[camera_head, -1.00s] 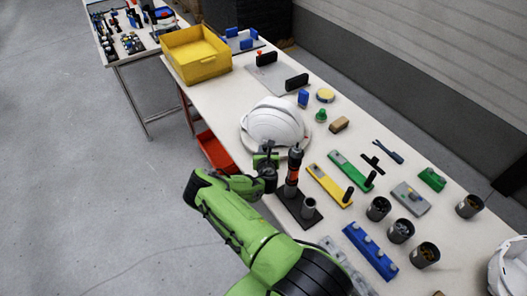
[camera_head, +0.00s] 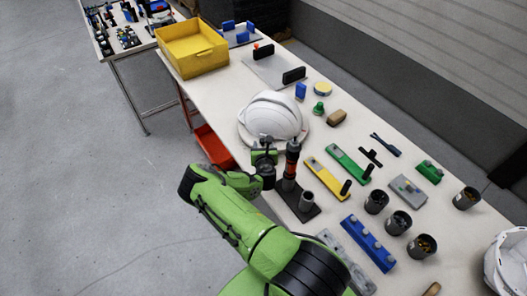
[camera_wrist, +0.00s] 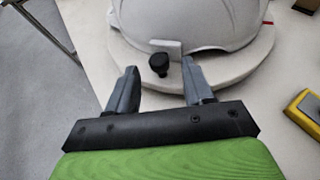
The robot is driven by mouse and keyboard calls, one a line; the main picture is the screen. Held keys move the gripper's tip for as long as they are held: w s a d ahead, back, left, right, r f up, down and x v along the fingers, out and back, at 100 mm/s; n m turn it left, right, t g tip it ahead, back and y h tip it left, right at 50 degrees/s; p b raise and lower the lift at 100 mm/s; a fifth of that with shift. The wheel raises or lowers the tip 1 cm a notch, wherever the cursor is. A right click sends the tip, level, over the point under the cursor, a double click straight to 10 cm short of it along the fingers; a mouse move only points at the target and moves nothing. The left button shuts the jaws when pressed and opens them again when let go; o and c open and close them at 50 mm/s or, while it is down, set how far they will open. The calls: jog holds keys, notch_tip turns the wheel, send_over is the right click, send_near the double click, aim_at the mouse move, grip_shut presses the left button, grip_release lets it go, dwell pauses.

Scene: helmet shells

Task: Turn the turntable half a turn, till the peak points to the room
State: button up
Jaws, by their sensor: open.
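A white helmet shell (camera_head: 271,113) sits on a round pale turntable (camera_head: 303,138) on the table. In the wrist view the helmet shell (camera_wrist: 200,25) fills the top, with the turntable (camera_wrist: 245,72) rim below it. A dark knob (camera_wrist: 158,64) with a light plate stands at the near edge of the turntable. My gripper (camera_wrist: 157,75) is open, its two fingers on either side of the knob and a little short of it; I cannot tell whether they touch anything. In the head view my gripper (camera_head: 264,150) is at the near side of the turntable, partly hidden by my wrist.
An orange and black screwdriver stands upright in a dark holder (camera_head: 305,205) just right of my gripper. Yellow (camera_head: 327,178) and green (camera_head: 349,163) fixtures lie further right. A yellow bin (camera_head: 193,50) stands at the back left. A red bin (camera_head: 213,147) is below the table edge.

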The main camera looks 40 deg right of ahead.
jog(key=b+v, duration=0.9)
jog(key=v, duration=0.1)
jog(key=shift+s+a, duration=0.15)
jog(key=shift+a, duration=0.05)
jog(key=shift+r, duration=0.1)
